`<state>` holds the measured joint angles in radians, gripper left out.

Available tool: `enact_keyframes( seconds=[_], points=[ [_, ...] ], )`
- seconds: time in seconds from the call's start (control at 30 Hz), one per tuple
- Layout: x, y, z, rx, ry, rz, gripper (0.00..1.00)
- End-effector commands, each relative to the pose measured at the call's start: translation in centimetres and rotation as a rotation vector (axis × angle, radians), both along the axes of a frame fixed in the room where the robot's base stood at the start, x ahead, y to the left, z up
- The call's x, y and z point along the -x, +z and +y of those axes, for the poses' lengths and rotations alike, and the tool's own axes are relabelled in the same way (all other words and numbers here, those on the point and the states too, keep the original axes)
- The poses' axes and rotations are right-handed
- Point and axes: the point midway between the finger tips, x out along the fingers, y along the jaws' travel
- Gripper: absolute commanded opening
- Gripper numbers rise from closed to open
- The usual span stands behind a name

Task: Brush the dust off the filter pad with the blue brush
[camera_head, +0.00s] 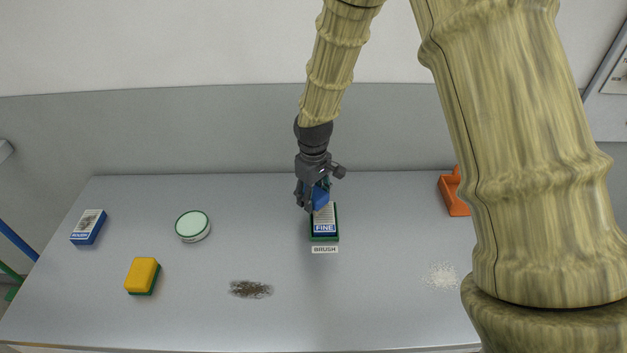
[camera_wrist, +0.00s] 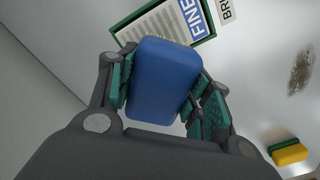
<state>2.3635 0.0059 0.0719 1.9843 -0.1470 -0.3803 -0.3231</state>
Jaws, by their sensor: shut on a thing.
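My gripper (camera_head: 316,196) is shut on a blue block (camera_head: 320,197), which I take to be the blue brush. In the wrist view the blue brush (camera_wrist: 164,82) sits between teal finger pads, and its underside is hidden. It is over or just beside the far end of a green-rimmed holder (camera_head: 325,239) marked FINE; I cannot tell if they touch. A BRUSH label (camera_head: 325,250) lies in front of the holder. A round white piece with a pale green top (camera_head: 192,226) lies left of centre. I cannot tell for sure which thing is the filter pad.
A blue-and-white labelled box (camera_head: 88,227) stands at far left. A yellow-and-green sponge (camera_head: 142,275) lies front left. A dark dust patch (camera_head: 250,289) lies front centre, white powder (camera_head: 440,275) front right. An orange holder (camera_head: 453,194) stands back right, partly hidden by my arm.

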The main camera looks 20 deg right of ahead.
Motion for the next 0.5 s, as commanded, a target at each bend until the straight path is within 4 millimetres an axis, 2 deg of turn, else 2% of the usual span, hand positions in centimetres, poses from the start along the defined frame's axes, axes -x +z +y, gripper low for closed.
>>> enact_keyframes(
  seconds=[0.5],
  points=[
    [0.2,4.8,0.0,0.001,0.0,0.003,0.27]
  ],
)
